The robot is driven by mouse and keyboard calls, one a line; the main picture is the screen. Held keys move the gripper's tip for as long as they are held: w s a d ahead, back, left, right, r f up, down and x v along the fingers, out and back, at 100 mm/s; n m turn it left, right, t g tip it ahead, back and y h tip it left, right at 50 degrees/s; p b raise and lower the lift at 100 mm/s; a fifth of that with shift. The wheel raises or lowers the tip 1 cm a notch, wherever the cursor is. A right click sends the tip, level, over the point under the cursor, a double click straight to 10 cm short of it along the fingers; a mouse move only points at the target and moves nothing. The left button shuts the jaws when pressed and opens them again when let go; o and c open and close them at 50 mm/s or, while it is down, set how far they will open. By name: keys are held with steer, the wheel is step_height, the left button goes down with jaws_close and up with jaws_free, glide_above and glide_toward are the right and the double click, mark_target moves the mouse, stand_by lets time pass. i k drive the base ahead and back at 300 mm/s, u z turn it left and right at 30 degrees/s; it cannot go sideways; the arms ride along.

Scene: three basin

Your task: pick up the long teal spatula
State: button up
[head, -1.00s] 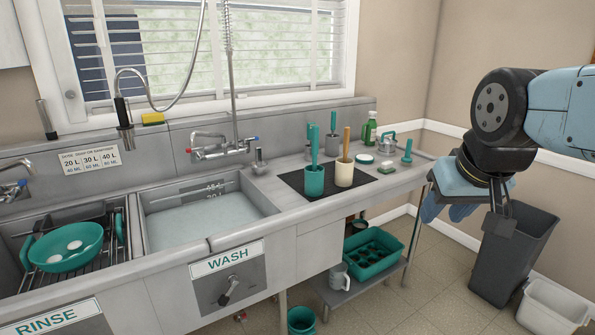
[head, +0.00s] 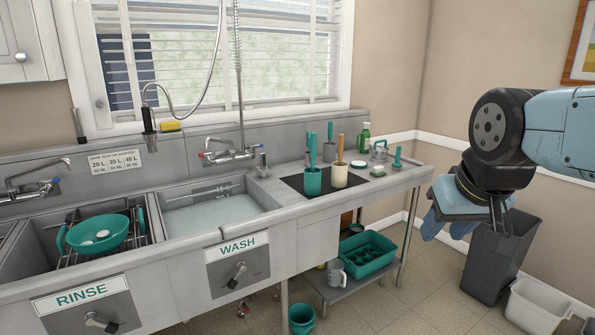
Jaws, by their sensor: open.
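A long teal handle (head: 312,150) stands upright out of a teal cup (head: 312,181) on the counter right of the wash basin; its lower end is hidden in the cup, so I cannot confirm it is the spatula. A cream cup (head: 339,176) with a wooden handle stands just right of it. Another teal handle (head: 330,131) rises from a grey holder behind. My gripper (head: 437,222), with light blue fingers, is open and empty at the right of the head view, in front of the counter's right end and well apart from the cups.
A dark mat (head: 293,183) lies under the cups. A short teal tool (head: 397,157), kettle (head: 379,149) and green bottle (head: 364,138) stand farther right. The wash basin (head: 215,212) holds water. A teal tray (head: 367,254) is on the lower shelf; grey bins stand at right.

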mark_target(314, 135)
steer(key=z, duration=0.15)
steer(key=i, duration=0.9)
steer(key=u, duration=0.05)
